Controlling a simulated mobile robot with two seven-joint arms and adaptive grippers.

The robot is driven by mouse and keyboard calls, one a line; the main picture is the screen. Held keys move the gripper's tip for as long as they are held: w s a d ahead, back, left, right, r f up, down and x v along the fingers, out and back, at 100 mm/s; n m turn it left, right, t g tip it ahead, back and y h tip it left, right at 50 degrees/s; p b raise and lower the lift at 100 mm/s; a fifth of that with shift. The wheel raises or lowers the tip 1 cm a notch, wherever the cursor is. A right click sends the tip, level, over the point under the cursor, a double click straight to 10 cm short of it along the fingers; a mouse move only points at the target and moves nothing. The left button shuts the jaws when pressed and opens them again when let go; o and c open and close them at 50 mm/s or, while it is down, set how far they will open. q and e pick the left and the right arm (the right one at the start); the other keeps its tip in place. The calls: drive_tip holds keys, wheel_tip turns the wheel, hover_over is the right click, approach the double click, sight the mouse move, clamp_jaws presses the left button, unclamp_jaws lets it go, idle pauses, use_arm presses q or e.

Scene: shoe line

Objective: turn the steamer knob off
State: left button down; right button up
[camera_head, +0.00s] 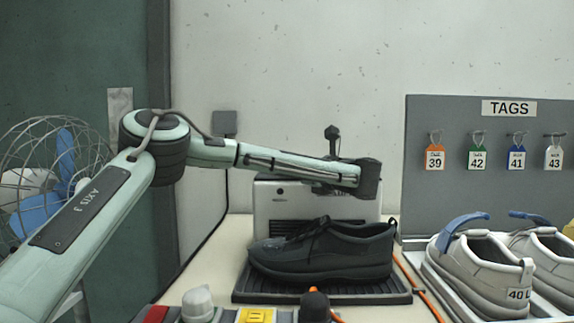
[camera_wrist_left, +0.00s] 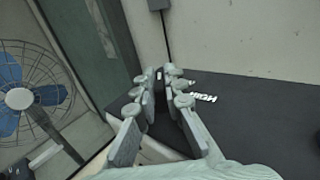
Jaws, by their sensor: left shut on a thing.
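The steamer (camera_head: 272,208) is a pale box with a dark top, standing behind the black shoe. In the left wrist view its dark top (camera_wrist_left: 265,115) carries white lettering that seems to read HIGH. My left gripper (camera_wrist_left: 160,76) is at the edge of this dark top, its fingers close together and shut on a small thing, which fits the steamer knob. The fingers hide most of it; a small white mark shows between the tips. I cannot read the knob's setting. In the head view my left arm crosses above the shoe and hides the fingers. My right gripper is out of view.
The black shoe (camera_head: 330,250) sits on a dark ribbed tray (camera_head: 262,294) below my left arm. A fan (camera_head: 52,175) stands at the left. A tag board (camera_head: 450,150) and white shoes (camera_head: 475,268) are at the right. Small items line the front edge.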

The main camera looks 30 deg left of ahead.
use_arm(q)
drive_tip(key=shift+a, duration=0.1)
drive_tip(key=c, duration=1.6)
unclamp_jaws()
drive_tip(key=shift+r, duration=0.1)
wheel_tip(320, 180, up, 10)
drive_tip(key=shift+f, duration=0.1)
drive_tip(key=shift+o, duration=0.5)
